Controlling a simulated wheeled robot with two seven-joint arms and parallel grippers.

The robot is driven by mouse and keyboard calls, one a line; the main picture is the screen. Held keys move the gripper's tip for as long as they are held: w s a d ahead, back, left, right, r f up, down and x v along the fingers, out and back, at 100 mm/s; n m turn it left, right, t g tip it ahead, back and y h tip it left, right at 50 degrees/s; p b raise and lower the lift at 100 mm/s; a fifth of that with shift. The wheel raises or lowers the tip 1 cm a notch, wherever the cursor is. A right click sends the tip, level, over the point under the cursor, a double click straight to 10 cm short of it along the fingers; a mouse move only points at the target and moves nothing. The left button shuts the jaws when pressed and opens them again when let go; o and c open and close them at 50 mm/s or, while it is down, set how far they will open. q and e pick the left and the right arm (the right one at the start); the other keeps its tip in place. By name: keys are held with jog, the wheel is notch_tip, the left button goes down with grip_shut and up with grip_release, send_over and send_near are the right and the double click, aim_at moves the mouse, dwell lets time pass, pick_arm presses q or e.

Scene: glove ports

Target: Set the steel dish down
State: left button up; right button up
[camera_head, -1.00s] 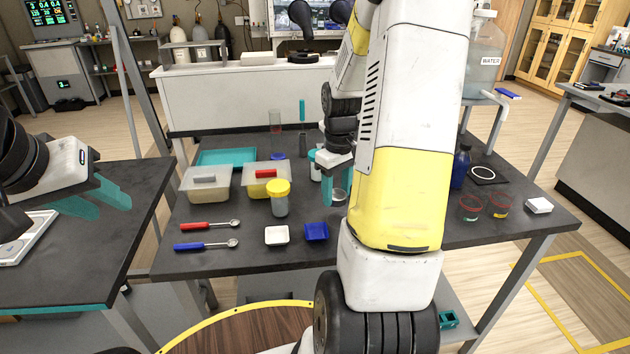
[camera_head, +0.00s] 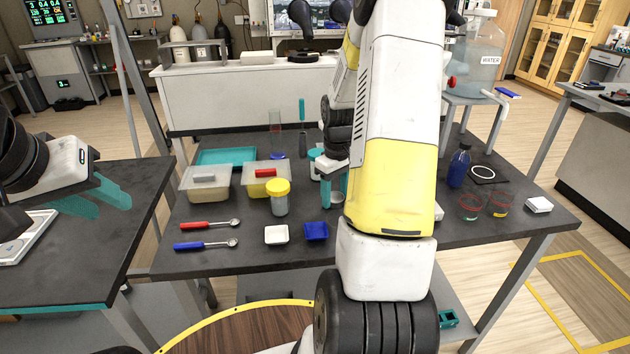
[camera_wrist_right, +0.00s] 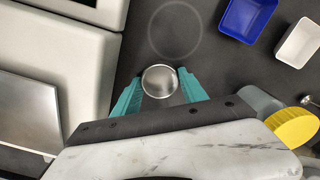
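The steel dish (camera_wrist_right: 160,81) is small, round and shiny. In the right wrist view it sits between the teal fingertips of my right gripper (camera_wrist_right: 159,76), which meet its rim on both sides. In the head view the dish (camera_head: 337,199) shows low at the fingers of my right gripper (camera_head: 335,189), partly hidden by my own arm. It is close over the dark table (camera_head: 270,255); I cannot tell whether it touches. A faint grey circle (camera_wrist_right: 175,28) on the table lies just beyond the dish, apart from it. My left gripper (camera_head: 98,203) is open and empty over the left table.
A blue tray (camera_head: 316,231), a white tray (camera_head: 276,235) and a yellow-lidded jar (camera_head: 279,197) stand left of the dish. Two lidded tubs (camera_head: 206,183) (camera_head: 265,178) are behind the jar. Red (camera_head: 210,224) and blue (camera_head: 205,244) spoons lie at the left. A blue bottle (camera_head: 459,167) stands right.

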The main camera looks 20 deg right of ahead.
jog(key=o, duration=0.3)
jog(key=shift+r, duration=0.1)
notch_tip(320, 180, up, 12)
jog(key=s+a+r+m+t+y, duration=0.1)
jog(key=s+a+r+t, duration=0.2)
jog(key=s+a+r, duration=0.3)
jog(key=s+a+r+m+t+y, duration=0.1)
jog(key=s+a+r+m+t, duration=0.1)
jog(key=s+a+r, duration=0.4)
jog(key=s+a+t, duration=0.1)
jog(key=s+a, duration=0.4)
jog(key=s, duration=0.1)
jog(key=shift+a, duration=0.1)
